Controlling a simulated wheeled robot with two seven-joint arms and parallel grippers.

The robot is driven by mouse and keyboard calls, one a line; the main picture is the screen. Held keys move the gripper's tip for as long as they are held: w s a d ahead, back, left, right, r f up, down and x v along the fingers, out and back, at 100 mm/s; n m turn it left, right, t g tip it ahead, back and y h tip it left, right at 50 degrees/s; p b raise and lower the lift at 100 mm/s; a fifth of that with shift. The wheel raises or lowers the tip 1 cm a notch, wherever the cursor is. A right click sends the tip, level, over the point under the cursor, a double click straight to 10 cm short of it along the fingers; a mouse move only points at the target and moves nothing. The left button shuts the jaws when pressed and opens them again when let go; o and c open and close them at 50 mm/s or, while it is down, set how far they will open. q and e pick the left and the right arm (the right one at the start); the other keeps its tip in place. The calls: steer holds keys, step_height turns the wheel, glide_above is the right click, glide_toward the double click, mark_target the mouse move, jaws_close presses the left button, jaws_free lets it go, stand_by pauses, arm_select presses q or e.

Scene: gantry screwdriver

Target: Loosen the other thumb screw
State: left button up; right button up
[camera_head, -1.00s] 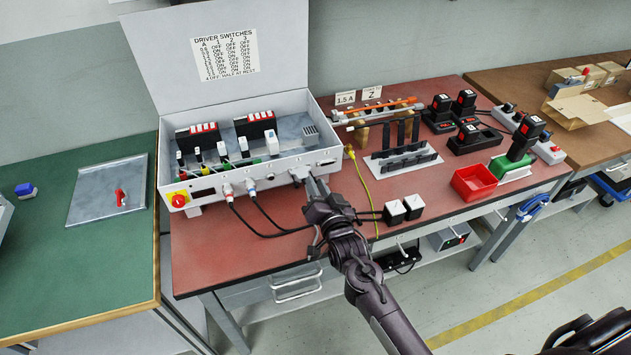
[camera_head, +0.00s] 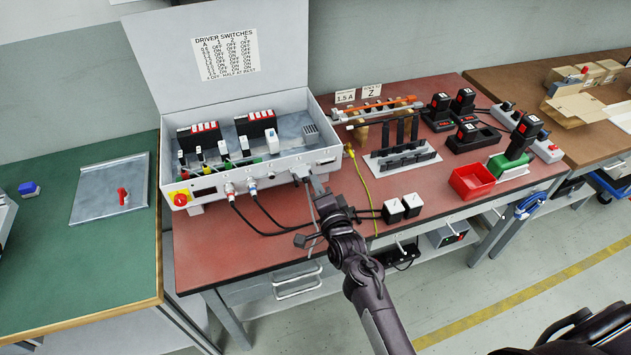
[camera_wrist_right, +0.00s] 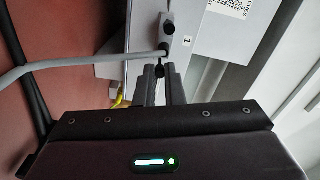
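A grey cable plug (camera_head: 300,170) sits on the front right of the white control box (camera_head: 250,176). In the right wrist view the plug (camera_wrist_right: 164,47) has a dark thumb screw (camera_wrist_right: 168,27) at its upper end and another dark thumb screw (camera_wrist_right: 160,71) at its lower end. My right gripper (camera_head: 317,184) is at the plug, pointing at the box front. In the wrist view its fingertips (camera_wrist_right: 160,75) stand on either side of the lower screw; whether they press on it cannot be told. My left gripper is not in view.
The plug's grey cable (camera_wrist_right: 80,63) runs close by the fingers. Black cables (camera_head: 265,212) and a yellow cable (camera_head: 362,178) lie on the red bench (camera_head: 225,255). A red bin (camera_head: 472,183) is farther right.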

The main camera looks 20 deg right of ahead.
steer(key=n+p, duration=0.1)
steer(key=n, duration=0.2)
steer(key=shift+r, duration=0.1)
jaws_close()
steer(key=n+p, duration=0.1)
steer(key=n, duration=0.6)
steer(key=n+p, duration=0.2)
steer(key=n, duration=0.8)
steer(key=n+p, duration=0.2)
steer(key=n, duration=0.8)
steer(key=shift+o, duration=2.1)
jaws_free()
